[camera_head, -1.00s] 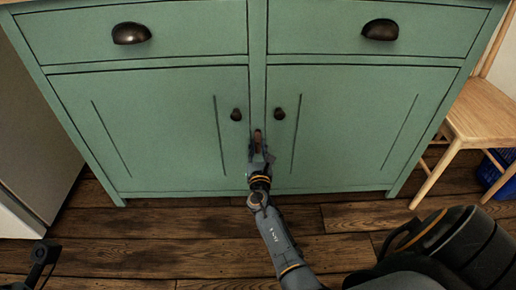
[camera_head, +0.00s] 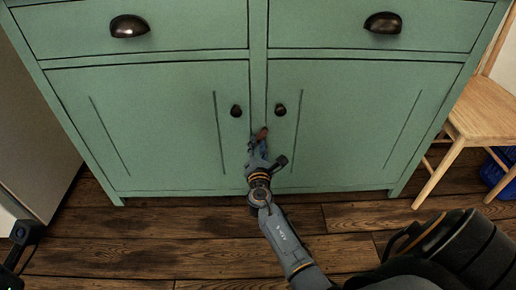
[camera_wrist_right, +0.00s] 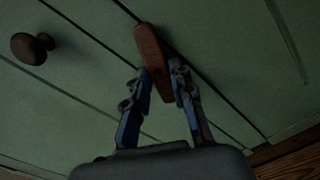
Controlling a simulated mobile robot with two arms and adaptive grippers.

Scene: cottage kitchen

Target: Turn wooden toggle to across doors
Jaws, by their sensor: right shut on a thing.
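The small reddish-brown wooden toggle (camera_head: 263,133) sits on the strip between the two green doors, just below their knobs. In the right wrist view the toggle (camera_wrist_right: 149,47) is tilted a little from the line of the door gap. My right gripper (camera_head: 258,146) has its fingers on either side of the toggle's lower part and is shut on it; the fingers (camera_wrist_right: 158,85) hide some of its edges. The left door (camera_head: 150,125) and right door (camera_head: 350,125) are closed. Part of my left arm (camera_head: 22,245) shows at the lower left; its jaws are not clear.
Dark round knobs flank the toggle closely, one on the left door (camera_head: 236,111) and one on the right door (camera_head: 280,111). A wooden chair (camera_head: 480,110) and a blue crate (camera_head: 497,172) stand at the right. Bare wooden floor (camera_head: 130,250) lies in front of the cabinet.

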